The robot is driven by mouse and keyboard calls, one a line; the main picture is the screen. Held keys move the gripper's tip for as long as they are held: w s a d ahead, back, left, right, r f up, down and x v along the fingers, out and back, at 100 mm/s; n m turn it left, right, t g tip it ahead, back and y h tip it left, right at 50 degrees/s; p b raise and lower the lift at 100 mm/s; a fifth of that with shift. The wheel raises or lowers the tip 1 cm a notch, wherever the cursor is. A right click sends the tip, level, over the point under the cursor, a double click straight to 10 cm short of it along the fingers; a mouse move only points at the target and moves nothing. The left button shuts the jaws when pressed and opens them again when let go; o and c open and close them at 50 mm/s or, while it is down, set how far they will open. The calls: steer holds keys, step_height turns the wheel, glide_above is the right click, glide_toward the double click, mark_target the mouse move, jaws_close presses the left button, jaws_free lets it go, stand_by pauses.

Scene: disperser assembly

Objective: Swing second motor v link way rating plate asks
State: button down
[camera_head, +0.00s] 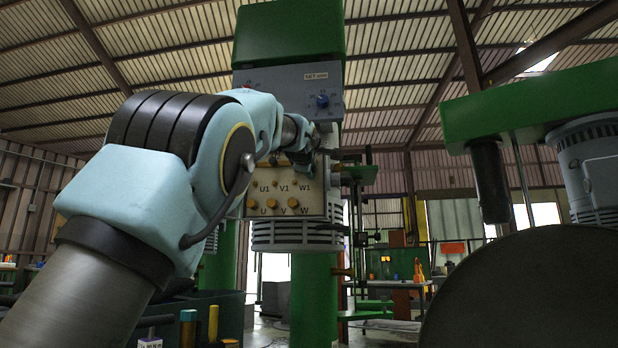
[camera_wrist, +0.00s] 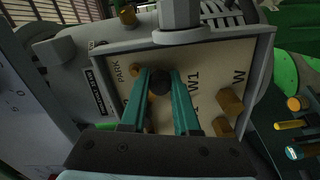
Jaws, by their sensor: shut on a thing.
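The motor's terminal box (camera_head: 254,212) is open to my camera, with U1, V1, W1 marked in an upper row and U, V, W below. In the wrist view the cream terminal board (camera_wrist: 211,68) shows W1 and W, with brass posts (camera_wrist: 230,102) at the right. My gripper (camera_wrist: 161,78) is over the board, its teal fingers shut on a dark round piece (camera_wrist: 159,83). Whether this is a link or a post, I cannot tell. A dark label plate (camera_wrist: 97,92) sits beside the board; its text is unreadable.
A grey control box (camera_head: 289,90) with a blue knob is above the terminal box, under a green housing (camera_head: 290,32). The green column (camera_head: 314,300) stands below. Another green machine (camera_head: 535,105) is at the right. Tool handles (camera_head: 213,325) stand at the lower left.

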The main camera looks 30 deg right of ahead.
steer(key=n, duration=0.1)
steer(key=r+n, duration=0.1)
steer(key=shift+s+d+r+n, duration=0.15)
steer(key=shift+d+r+n, duration=0.1)
steer(key=shift+n, duration=0.15)
steer(key=shift+r+n+p, duration=0.4)
steer(key=shift+r+n, duration=0.05)
steer(key=shift+n, duration=0.4)
steer(key=shift+r+n+p, duration=0.35)
steer(key=shift+r+n, duration=0.05)
steer(key=shift+n, duration=0.45)
steer(key=c, duration=0.6)
jaws_free()
steer(key=shift+c, duration=0.2)
steer(key=shift+s, duration=0.1)
steer(key=b+v, duration=0.6)
steer(key=v, duration=0.4)
steer(key=shift+s+a, duration=0.2)
steer(key=shift+s, duration=0.1)
